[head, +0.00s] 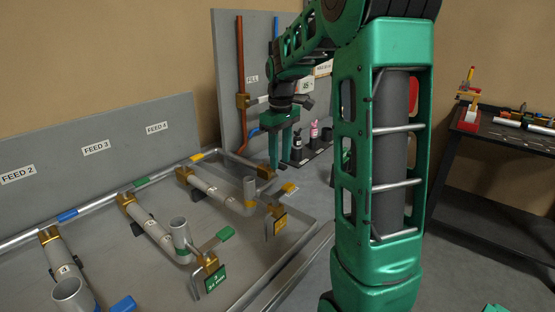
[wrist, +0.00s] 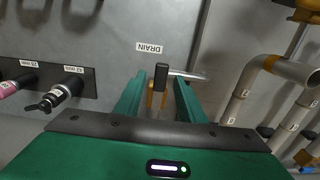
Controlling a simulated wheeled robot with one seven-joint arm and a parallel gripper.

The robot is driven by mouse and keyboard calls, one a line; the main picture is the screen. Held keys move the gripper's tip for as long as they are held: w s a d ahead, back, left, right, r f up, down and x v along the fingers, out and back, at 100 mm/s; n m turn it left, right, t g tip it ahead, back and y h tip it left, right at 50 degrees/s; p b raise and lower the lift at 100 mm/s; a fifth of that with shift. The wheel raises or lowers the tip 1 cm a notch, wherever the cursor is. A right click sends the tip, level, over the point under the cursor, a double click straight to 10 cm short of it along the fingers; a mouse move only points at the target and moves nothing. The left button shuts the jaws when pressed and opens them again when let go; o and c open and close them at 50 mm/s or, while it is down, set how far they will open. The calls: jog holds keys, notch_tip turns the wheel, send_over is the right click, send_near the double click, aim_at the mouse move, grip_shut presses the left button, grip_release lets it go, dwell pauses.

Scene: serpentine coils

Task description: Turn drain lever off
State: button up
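The drain lever (wrist: 161,76) shows in the wrist view as a black grip below the upside-down DRAIN label (wrist: 149,48) on the grey panel. Brassy parts show beneath it and a thin metal pipe runs off to its right. My gripper (wrist: 160,84) is open, with one green finger on each side of the lever and a visible gap on both sides. In the head view my gripper (head: 280,160) hangs fingers down in front of the grey upright panel. I cannot make out the drain lever there.
Grey feed pipes with brass fittings, such as the one with a green lever (head: 226,233), lie on the bench at left. Bottles (head: 314,130) stand on a dark shelf beyond my gripper. A black table (head: 505,137) with tools stands at right.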

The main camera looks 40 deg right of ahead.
jog(key=shift+f, duration=0.4)
jog(key=shift+c, duration=0.6)
grip_shut()
jog(key=shift+a, duration=0.15)
